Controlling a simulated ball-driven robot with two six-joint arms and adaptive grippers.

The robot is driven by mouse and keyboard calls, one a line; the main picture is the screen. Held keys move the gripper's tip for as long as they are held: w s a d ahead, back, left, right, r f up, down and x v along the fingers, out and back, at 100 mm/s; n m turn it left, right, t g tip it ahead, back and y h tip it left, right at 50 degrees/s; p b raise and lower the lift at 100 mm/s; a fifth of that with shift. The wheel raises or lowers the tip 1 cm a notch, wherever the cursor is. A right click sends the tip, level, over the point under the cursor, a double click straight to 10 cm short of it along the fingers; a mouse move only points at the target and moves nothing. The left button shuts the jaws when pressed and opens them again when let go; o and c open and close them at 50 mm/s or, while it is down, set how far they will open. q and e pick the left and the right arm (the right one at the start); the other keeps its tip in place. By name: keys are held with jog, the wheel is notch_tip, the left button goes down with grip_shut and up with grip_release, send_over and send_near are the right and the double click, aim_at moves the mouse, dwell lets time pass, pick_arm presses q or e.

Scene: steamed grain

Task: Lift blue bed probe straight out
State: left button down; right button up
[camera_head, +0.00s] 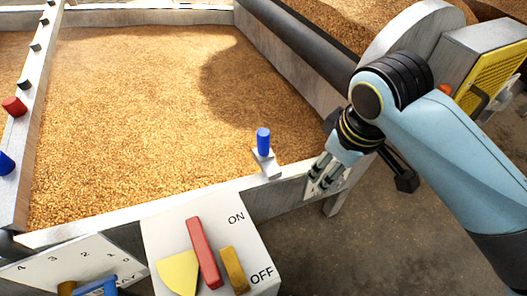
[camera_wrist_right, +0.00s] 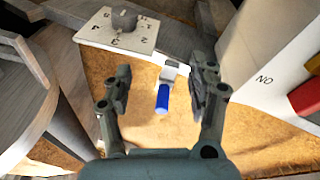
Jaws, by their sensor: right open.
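The blue bed probe (camera_head: 263,141) stands upright on a small metal bracket (camera_head: 266,163) at the front rim of the grain bed. In the right wrist view the blue probe (camera_wrist_right: 162,98) shows between the two fingers, with nothing touching it that I can see. My right gripper (camera_head: 322,180) is to the right of the probe, by the front rim, apart from it. In the wrist view the right gripper (camera_wrist_right: 158,92) is open and empty. My left gripper is not in view.
The grain bed (camera_head: 185,192) has a metal front rim. A switch box (camera_head: 170,222) with red, yellow and brown parts marked ON and OFF stands in front. A numbered dial panel (camera_head: 45,265) is at lower left. A red knob (camera_head: 14,106) and a blue knob (camera_head: 5,163) sit on the left rail.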

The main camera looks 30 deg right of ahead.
jog(key=w+f+n+g, duration=0.1)
jog(key=w+f+n, duration=0.15)
jog(key=w, duration=0.65)
jog(key=n+g, duration=0.1)
jog(key=n, duration=0.2)
send_near(264, 143)
jog(key=shift+w+d+f+y, duration=0.4)
jog(key=shift+w+d+f, duration=0.35)
jog(key=shift+w, duration=0.1)
notch_tip(264, 143, down, 5)
jog(key=shift+w+r+b, duration=0.1)
jog(key=shift+b, duration=0.8)
notch_tip(264, 143, down, 6)
jog(key=shift+r+b, duration=0.15)
jog(key=shift+b, duration=0.95)
jog(key=shift+c, duration=0.2)
grip_shut()
